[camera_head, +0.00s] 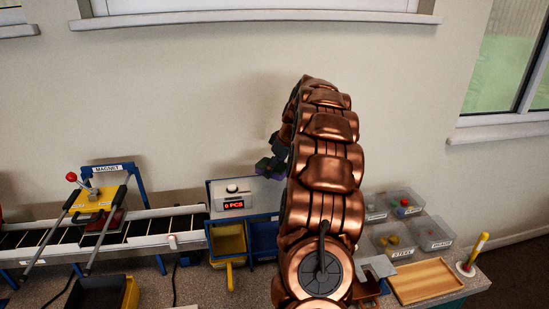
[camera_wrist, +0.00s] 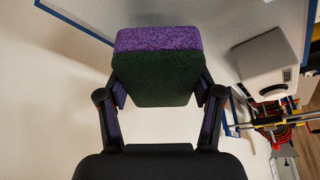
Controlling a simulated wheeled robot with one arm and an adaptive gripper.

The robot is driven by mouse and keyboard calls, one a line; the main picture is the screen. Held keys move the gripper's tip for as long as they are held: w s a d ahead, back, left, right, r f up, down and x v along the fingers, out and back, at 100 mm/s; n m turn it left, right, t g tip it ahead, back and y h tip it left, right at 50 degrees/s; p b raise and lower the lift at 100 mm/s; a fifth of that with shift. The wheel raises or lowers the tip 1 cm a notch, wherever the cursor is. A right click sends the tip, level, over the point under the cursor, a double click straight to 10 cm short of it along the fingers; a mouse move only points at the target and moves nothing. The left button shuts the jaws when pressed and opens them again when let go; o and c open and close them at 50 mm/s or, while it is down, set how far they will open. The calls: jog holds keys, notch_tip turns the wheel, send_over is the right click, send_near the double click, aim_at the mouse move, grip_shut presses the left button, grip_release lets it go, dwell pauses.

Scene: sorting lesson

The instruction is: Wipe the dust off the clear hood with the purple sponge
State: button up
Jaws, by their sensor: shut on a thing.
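My gripper (camera_head: 276,152) is shut on the purple sponge (camera_wrist: 158,42), which has a dark green lower part and sits between both fingers in the wrist view. In the head view the sponge (camera_head: 268,173) is small and partly hidden by the gripper and my copper arm. It is just above a blue-edged frame (camera_head: 208,196) around the white counter box, which seems to be the clear hood. In the wrist view blue edging (camera_wrist: 75,22) runs behind the sponge. I cannot tell whether the sponge touches the hood. No dust can be made out.
The white counter box (camera_head: 232,188) reads 0 PCS. A yellow bin (camera_head: 228,240) is below it. The conveyor (camera_head: 35,236) with the magnet rig (camera_head: 95,198) is on the left. Clear sorting trays (camera_head: 405,199) and a wooden tray (camera_head: 428,281) are right of my arm.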

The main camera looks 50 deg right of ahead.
jog(key=shift+r, duration=1.95)
